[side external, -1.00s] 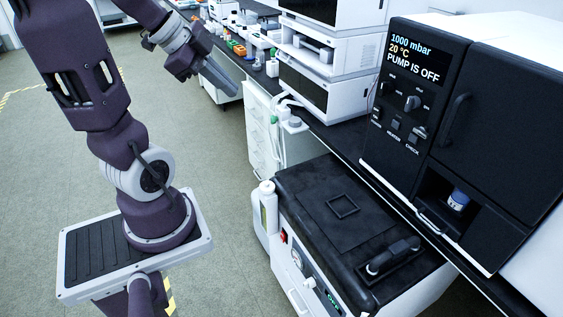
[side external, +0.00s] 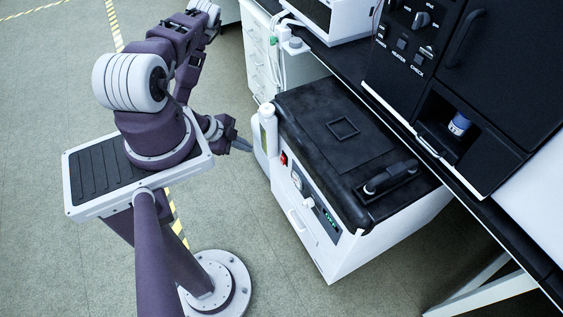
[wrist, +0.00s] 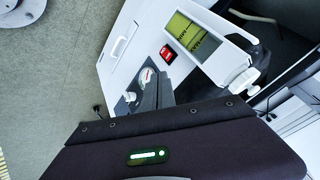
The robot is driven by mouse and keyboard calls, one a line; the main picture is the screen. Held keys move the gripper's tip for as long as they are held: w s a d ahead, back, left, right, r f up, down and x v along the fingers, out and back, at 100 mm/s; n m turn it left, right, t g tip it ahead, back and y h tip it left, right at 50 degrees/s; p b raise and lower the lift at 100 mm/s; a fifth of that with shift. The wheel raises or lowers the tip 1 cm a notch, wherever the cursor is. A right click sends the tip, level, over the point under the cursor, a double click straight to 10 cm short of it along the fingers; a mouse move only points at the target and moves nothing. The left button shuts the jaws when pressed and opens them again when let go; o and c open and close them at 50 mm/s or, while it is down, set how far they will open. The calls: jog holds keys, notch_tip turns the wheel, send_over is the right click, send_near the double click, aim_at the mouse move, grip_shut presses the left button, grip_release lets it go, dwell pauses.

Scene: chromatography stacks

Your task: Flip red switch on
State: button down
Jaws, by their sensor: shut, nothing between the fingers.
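The red switch (side external: 284,158) is on the white front panel of the pump unit (side external: 309,236), near its left end. It also shows in the wrist view (wrist: 168,53) as a small red rocker in a dark frame; whether it is on or off I cannot tell. My gripper (side external: 244,146) is low in front of the unit's left end, apart from the switch, its fingers pointing toward the unit. In the wrist view my dark fingers (wrist: 160,88) are shut together and empty, just below the switch in the picture, partly over the panel by the gauge.
A white bottle (side external: 267,127) stands upright at the unit's left end, close to the switch. A black cabinet (side external: 497,85) stands behind. The floor in front is clear.

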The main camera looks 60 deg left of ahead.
aim_at(283, 159)
notch_tip(283, 159, down, 14)
jog(key=shift+f, duration=0.2)
jog(key=w+f, duration=0.1)
jog(key=w, duration=0.7)
jog(key=shift+w, duration=0.4)
jog(key=shift+w, duration=0.1)
dwell(1.6)
jog(key=shift+w, duration=0.25)
jog(key=shift+w+f, duration=0.1)
jog(key=shift+w, duration=0.25)
dwell(0.4)
jog(key=shift+s, duration=0.75)
